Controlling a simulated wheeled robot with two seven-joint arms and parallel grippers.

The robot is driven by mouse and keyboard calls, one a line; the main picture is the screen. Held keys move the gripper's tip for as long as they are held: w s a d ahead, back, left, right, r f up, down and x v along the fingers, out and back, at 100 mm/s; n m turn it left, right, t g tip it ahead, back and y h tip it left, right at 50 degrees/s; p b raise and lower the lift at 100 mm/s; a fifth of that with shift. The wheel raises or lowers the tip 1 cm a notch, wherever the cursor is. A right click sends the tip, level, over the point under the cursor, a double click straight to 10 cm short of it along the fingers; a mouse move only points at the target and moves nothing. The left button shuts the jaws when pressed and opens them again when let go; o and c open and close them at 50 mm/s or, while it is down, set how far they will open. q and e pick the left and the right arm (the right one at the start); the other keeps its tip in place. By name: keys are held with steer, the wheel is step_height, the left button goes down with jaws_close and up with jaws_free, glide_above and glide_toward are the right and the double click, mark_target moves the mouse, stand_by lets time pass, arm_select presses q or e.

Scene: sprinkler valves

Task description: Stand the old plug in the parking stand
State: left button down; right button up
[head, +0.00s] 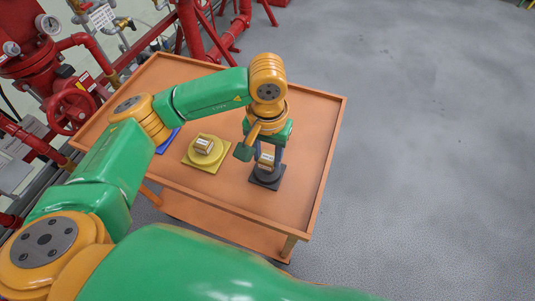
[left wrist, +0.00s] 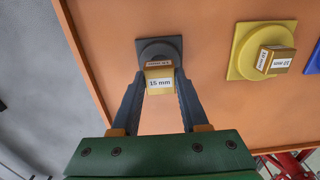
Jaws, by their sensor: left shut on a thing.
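My left gripper (head: 267,162) points down over the cart and is shut on a brass-coloured block-shaped plug with a white "15 mm" label (left wrist: 160,83). The plug also shows between the fingers in the head view (head: 266,157). It is at a dark grey stand with a square base and round top (head: 267,182), which also shows in the left wrist view (left wrist: 172,44). The plug looks upright. I cannot tell whether it is seated in the stand or just above it. The right gripper is not in view.
A yellow stand (head: 191,157) holds another brass-coloured labelled plug (head: 204,145), left of the grey stand. A blue piece (head: 162,147) is partly hidden behind my arm. The orange cart (head: 318,145) has a raised rim. Red pipes and valves (head: 72,107) stand behind, left.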

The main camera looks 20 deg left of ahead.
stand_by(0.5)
arm_select(q)
steer(key=shift+b, duration=0.35)
stand_by(0.3)
steer(key=shift+b, duration=0.35)
steer(key=shift+f+b, duration=1.1)
steer(key=shift+b, duration=0.15)
steer(key=shift+c, duration=1.7)
jaws_free()
